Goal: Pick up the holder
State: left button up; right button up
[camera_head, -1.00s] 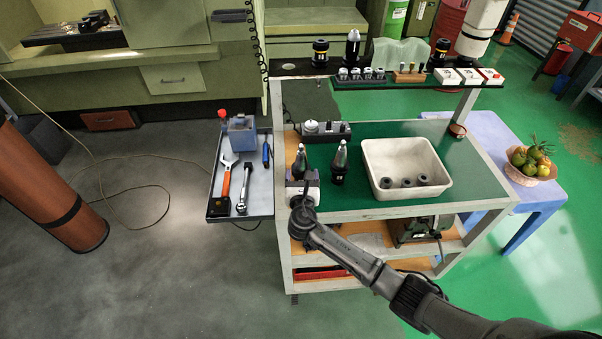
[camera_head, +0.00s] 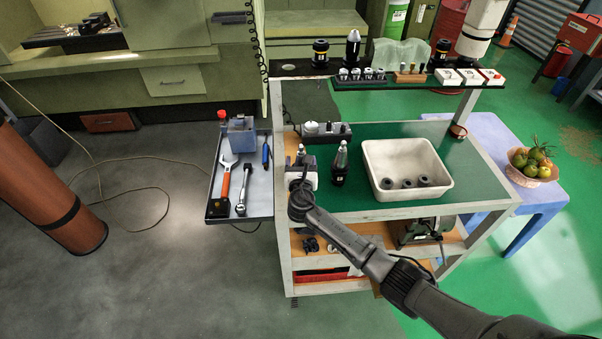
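Two dark tool holders with silver tips stand on the left part of the cart's green top. One holder (camera_head: 340,165) stands upright in clear view. Of the other holder (camera_head: 301,153), to its left, only the upper part shows; its lower part is hidden by my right gripper. My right gripper (camera_head: 302,166), with a white body, is right at this left holder, low over the cart's left edge. Its fingers are mostly hidden, so I cannot tell whether they are closed on the holder. My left gripper is not in view.
A white bin (camera_head: 450,189) with several dark rings stands right of the holders. A dark fixture (camera_head: 326,130) lies behind them. A side tray (camera_head: 215,207) at left holds a wrench and other tools. The green top (camera_head: 480,190) is free at right.

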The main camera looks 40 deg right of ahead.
aim_at(303, 154)
jog(key=c, duration=1.2)
jog(key=shift+r, duration=0.65)
jog(key=r, duration=0.1)
jog(key=r+p, duration=0.1)
jog(key=r, duration=0.1)
jog(key=shift+s+d+r+p, duration=0.15)
jog(key=shift+s+r+p, duration=0.1)
jog(key=shift+r+p, duration=0.05)
jog(key=s+d+r+p, duration=0.1)
jog(key=s+r, duration=0.1)
jog(key=s, duration=0.1)
jog(key=s+d+r, duration=0.2)
jog(key=s, duration=0.1)
jog(key=s+d+r+p, duration=0.1)
jog(key=s+d+r, duration=0.1)
jog(key=s, duration=0.2)
jog(key=shift+r+p, duration=0.2)
jog(key=shift+p, duration=0.15)
